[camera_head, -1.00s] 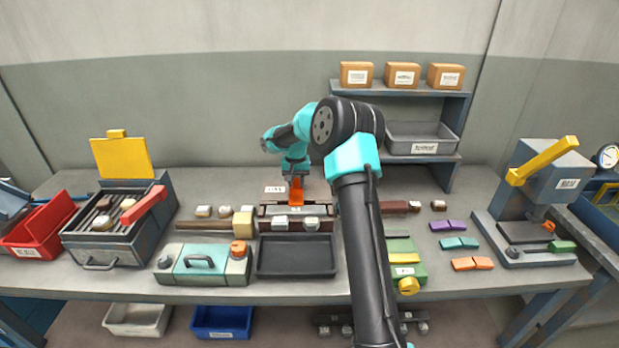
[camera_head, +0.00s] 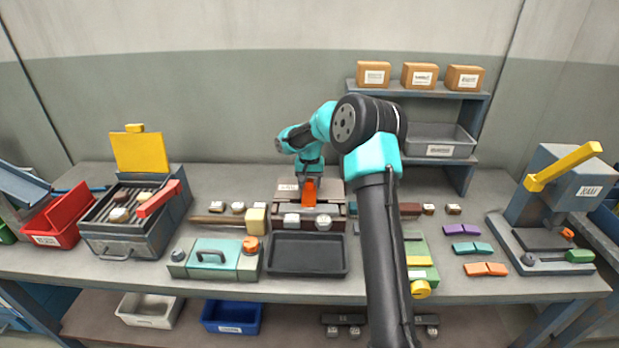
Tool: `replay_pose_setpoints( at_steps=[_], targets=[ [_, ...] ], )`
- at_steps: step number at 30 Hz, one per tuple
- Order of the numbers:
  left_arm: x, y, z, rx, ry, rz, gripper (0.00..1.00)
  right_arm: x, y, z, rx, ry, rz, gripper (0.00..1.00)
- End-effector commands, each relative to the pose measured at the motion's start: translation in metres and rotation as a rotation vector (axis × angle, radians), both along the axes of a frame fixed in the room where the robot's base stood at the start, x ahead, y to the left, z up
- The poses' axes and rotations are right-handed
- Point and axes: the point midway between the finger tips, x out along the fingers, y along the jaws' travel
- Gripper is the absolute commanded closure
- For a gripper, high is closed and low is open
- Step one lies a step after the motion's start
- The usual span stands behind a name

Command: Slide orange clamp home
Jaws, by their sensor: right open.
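The orange clamp (camera_head: 309,194) stands upright at the middle of a dark, brown-and-grey fixture (camera_head: 340,210) behind the black tray. My right arm reaches over from the front, and its right gripper (camera_head: 309,178) points down at the top of the clamp. The right gripper is open, with its fingers small and partly merged with the clamp in the picture. I cannot tell whether they touch it. My left gripper is not in view.
Two pale blocks (camera_head: 323,223) sit at the fixture's front. The black tray (camera_head: 307,272) lies before it. A teal case (camera_head: 213,270) stands left, a green unit (camera_head: 432,274) right. A press (camera_head: 565,190) stands far right. The bench behind the fixture's left is clear.

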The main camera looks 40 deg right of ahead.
Motion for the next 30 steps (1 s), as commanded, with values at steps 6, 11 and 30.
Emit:
replay_pose_setpoints(
  at_steps=[6, 11, 30],
  targets=[
    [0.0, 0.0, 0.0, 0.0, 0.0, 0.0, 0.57, 0.001, 0.0, 0.014, -0.001, -0.002, 0.0, 0.45],
    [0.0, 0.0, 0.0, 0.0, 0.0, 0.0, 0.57, 0.001, -0.001, 0.039, -0.002, -0.005, 0.0, 0.45],
    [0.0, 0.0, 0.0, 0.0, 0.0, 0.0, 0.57, 0.001, 0.0, 0.157, -0.001, -0.002, 0.0, 0.45]
  ],
)
